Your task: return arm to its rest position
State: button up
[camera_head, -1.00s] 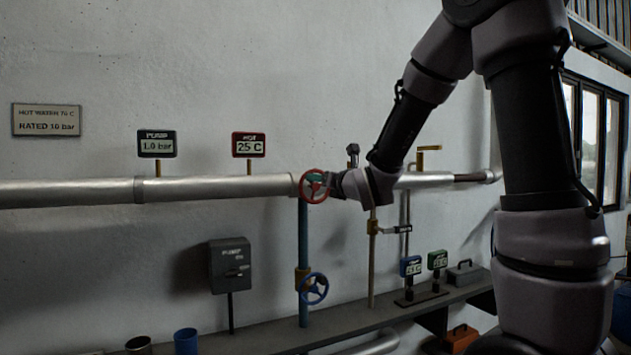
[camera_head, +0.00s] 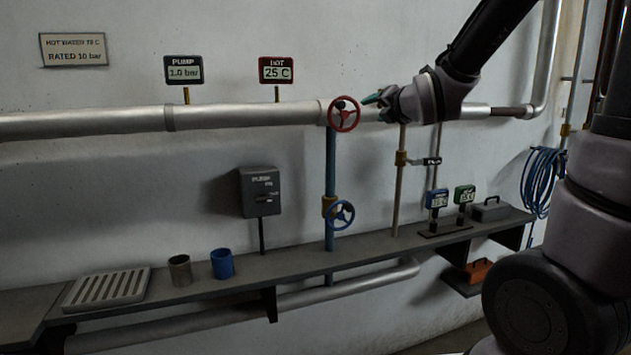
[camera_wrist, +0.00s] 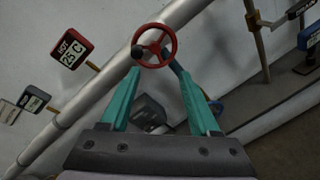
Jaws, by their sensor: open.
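My gripper (camera_head: 372,99) is open and empty, with its green fingers pointing left towards the red handwheel (camera_head: 344,114) on the silver pipe. In the head view a small gap shows between the fingertips and the wheel. In the wrist view my gripper (camera_wrist: 156,72) has its two teal fingers spread. The red handwheel (camera_wrist: 168,37) shows beyond the fingertips there, with nothing held between the fingers. My arm reaches in from the upper right of the head view.
The silver pipe (camera_head: 235,115) runs along the wall. Below are a blue handwheel (camera_head: 341,215), a pump box (camera_head: 259,192), and a shelf (camera_head: 300,264) with a blue cup (camera_head: 222,264), a brown cup (camera_head: 180,270) and a grate (camera_head: 107,288). A blue hose coil (camera_head: 541,182) hangs at right.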

jog(key=s+d+f+m+g, duration=0.1)
jog(key=s+d+m+g, duration=0.1)
jog(key=s+m, duration=0.6)
jog(key=s+d+f+m+g+h, duration=0.1)
jog(key=s+m+g, duration=0.3)
jog(key=s+m, duration=0.4)
jog(key=s+d+f+m+g, duration=0.1)
jog(key=s+d+m+g, duration=0.2)
jog(key=s+m, duration=0.5)
jog(key=shift+s+f+m+h, duration=0.25)
jog(key=shift+f+m+h, duration=0.1)
jog(key=shift+m, duration=4.65)
